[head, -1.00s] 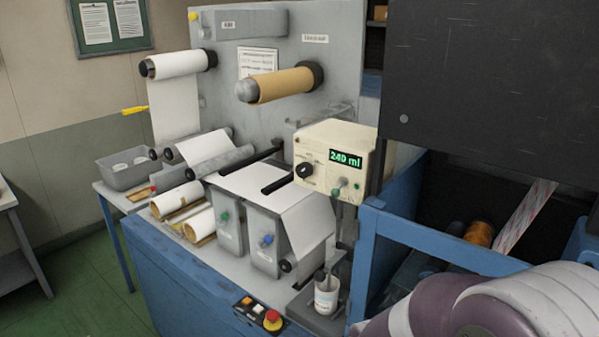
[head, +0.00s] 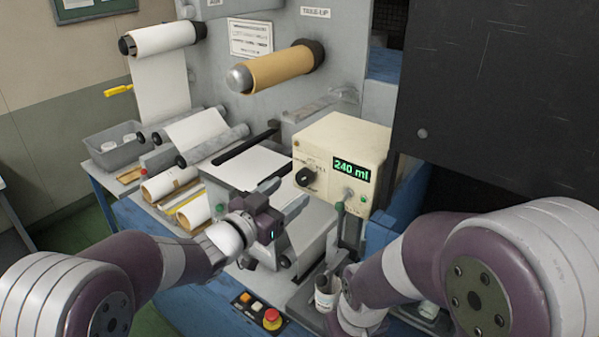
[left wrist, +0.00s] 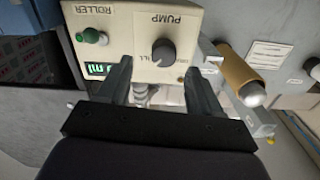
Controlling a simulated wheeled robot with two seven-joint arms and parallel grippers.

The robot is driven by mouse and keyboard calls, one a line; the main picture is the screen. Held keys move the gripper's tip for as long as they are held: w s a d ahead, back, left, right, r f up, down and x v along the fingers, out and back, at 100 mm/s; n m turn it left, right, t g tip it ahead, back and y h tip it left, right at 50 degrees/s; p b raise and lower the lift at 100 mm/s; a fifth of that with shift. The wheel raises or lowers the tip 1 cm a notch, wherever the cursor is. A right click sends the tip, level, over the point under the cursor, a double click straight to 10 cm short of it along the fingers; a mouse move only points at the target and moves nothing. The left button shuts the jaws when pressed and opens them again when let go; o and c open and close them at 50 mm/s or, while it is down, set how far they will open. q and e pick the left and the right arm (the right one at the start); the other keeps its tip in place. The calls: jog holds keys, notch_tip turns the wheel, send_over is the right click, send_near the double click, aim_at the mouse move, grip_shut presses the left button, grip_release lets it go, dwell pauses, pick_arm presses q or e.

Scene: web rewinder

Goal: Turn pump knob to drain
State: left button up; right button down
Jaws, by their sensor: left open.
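The cream pump box (head: 325,135) stands right of centre in the head view, its green display (head: 351,170) reading 240 ml. Its black pump knob (head: 305,176) is on the front face, left of the display. My left gripper (head: 283,197) is open and empty, in front of and below the knob, apart from it. In the left wrist view, the image is inverted and the knob (left wrist: 163,52) shows beyond and between the open fingertips (left wrist: 158,67), under the PUMP label. The knob's pointer direction is not clear. My right arm's end is low at right; its fingers are not visible.
A cup (head: 325,297) stands below the box, near my right arm. A brown roll (head: 285,75) juts out above left. A red button (head: 272,317) is at the front edge. A dark panel (head: 490,90) fills the upper right.

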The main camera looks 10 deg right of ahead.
aim_at(300, 182)
pick_arm(q)
jog(key=w+d, duration=0.1)
jog(key=w+d+p, duration=0.1)
jog(key=w+d, duration=0.1)
jog(key=w, duration=0.1)
jog(key=shift+d+f, duration=0.1)
jog(key=shift+f, duration=0.15)
jog(key=shift+w+d+p, duration=0.15)
jog(key=shift+d+p, duration=0.15)
jog(key=shift+s+r, duration=0.25)
jog(key=shift+s, duration=0.3)
jog(key=shift+w+d+f, duration=0.1)
jog(key=shift+w, duration=0.1)
jog(key=shift+w+f, duration=0.1)
jog(key=shift+w, duration=0.15)
jog(key=shift+c, duration=1.2)
jog(key=shift+w+d, duration=0.1)
jog(key=c, duration=0.5)
jog(key=shift+c, duration=1.6)
pick_arm(e)
jog(key=shift+w+r, duration=0.2)
jog(key=shift+r, duration=0.4)
jog(key=shift+w+r, duration=0.15)
jog(key=shift+r, duration=0.45)
